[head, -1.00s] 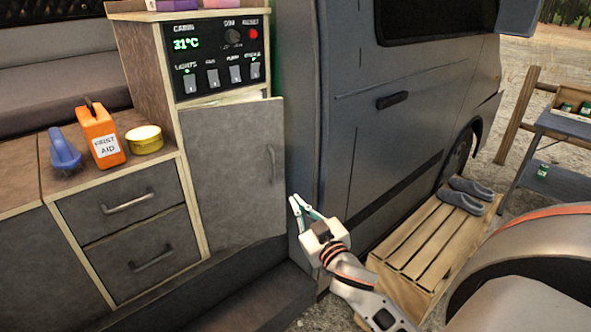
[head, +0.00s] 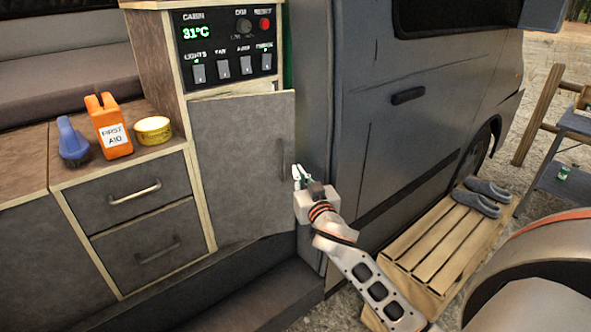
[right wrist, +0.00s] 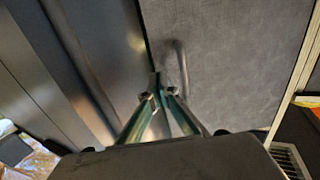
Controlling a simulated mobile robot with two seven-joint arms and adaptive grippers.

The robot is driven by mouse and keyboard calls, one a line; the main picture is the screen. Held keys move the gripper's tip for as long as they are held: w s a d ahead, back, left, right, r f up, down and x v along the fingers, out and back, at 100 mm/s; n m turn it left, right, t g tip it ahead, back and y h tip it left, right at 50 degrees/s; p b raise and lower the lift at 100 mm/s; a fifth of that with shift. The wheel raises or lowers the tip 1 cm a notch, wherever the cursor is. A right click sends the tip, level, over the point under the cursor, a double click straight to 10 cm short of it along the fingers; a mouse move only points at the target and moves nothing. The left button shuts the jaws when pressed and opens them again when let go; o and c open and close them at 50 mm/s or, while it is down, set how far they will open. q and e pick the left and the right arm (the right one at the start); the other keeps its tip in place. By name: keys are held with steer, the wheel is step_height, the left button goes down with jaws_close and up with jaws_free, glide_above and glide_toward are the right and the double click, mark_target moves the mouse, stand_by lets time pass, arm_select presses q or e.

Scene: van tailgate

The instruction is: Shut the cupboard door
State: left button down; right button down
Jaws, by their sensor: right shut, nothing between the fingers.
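The grey cupboard door (head: 238,165) is below the control panel in the head view. It stands slightly ajar, with a gap along its top edge. Its bar handle (head: 283,158) is near its right edge. My right gripper (head: 299,173) is shut and empty at the door's right edge, just below and right of the handle. In the right wrist view the closed fingertips (right wrist: 159,78) are beside the handle (right wrist: 181,70) at the edge of the door (right wrist: 230,70). I cannot tell whether they touch the door. My left gripper is not in view.
The van's side (head: 400,130) is close on the right of the door. A wooden pallet step (head: 440,250) with grey shoes stands outside.

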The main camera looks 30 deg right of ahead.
steer(key=shift+x, duration=1)
steer(key=shift+w+d, duration=0.1)
steer(key=shift+w, duration=0.25)
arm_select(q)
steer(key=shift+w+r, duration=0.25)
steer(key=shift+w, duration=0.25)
